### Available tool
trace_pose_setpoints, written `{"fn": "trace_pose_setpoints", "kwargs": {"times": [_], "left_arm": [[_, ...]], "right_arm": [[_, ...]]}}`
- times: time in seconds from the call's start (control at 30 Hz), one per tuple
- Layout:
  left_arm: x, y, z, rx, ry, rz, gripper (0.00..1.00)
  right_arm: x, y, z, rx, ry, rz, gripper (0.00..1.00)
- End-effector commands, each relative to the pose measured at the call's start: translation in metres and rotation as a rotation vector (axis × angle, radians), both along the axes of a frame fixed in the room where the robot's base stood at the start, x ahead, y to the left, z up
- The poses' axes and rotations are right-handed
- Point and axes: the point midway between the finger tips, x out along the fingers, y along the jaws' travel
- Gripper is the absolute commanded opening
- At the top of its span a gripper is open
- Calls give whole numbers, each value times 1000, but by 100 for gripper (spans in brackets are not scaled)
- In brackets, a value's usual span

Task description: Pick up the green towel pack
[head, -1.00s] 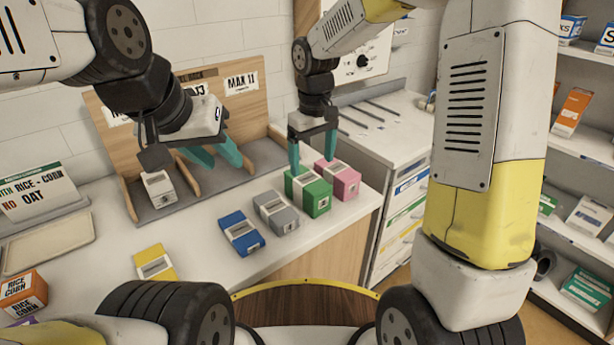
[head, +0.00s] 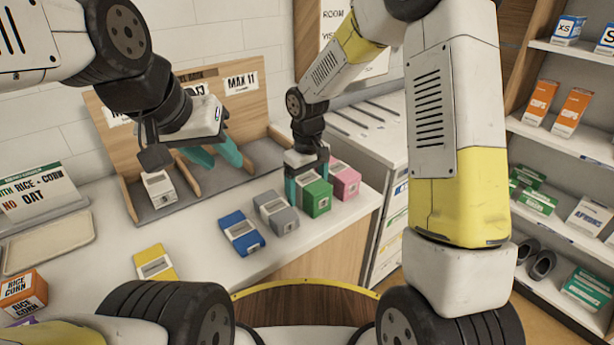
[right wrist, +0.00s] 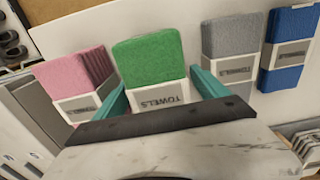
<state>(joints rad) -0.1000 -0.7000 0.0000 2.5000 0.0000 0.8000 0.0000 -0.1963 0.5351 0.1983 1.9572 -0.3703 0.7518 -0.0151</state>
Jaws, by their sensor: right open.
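The green towel pack (head: 318,198) stands on the counter between the grey pack and the pink pack. In the right wrist view the green pack (right wrist: 150,60) is upright, with its white "TOWELS" band facing me. My right gripper (head: 306,182) is lowered over it, open. In the right wrist view its teal fingers (right wrist: 160,92) sit one on each side of the pack; I cannot tell whether they touch it. My left gripper (head: 212,155) is open and empty in front of the wooden rack, above the counter.
The grey pack (head: 283,222) and pink pack (head: 346,182) stand close on either side. A blue pack (head: 235,227) and a yellow pack (head: 154,260) lie further left. A white pack (head: 160,195) is in the wooden rack (head: 262,105). A tray (head: 50,242) lies at left.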

Motion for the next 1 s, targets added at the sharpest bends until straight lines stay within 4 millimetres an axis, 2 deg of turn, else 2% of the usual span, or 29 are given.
{"fn": "trace_pose_setpoints", "kwargs": {"times": [0.1, 0.13, 0.5, 0.53, 0.77, 0.87, 1.0], "left_arm": [[0, 0, 0, 0, 0, 0, 36], [0, 0, 0, 0, 0, 0, 36], [0, 0, 0, 0, 0, 0, 36], [0, 0, 0, 0, 0, 0, 36], [0, 0, 0, 0, 0, 0, 36], [0, 0, 0, 0, 0, 0, 36], [0, 0, 0, 0, 0, 0, 36]], "right_arm": [[0, 0, 0, 0, 0, 0, 84], [0, 0, 0, 0, 0, 0, 80], [0, 0, 1, 0, 0, 0, 7], [0, 0, 1, 1, -1, 0, 5], [0, 0, 3, 0, -1, -1, 5], [1, 0, 13, 1, -4, -2, 5], [1, 0, 39, 2, -6, 0, 5]]}}
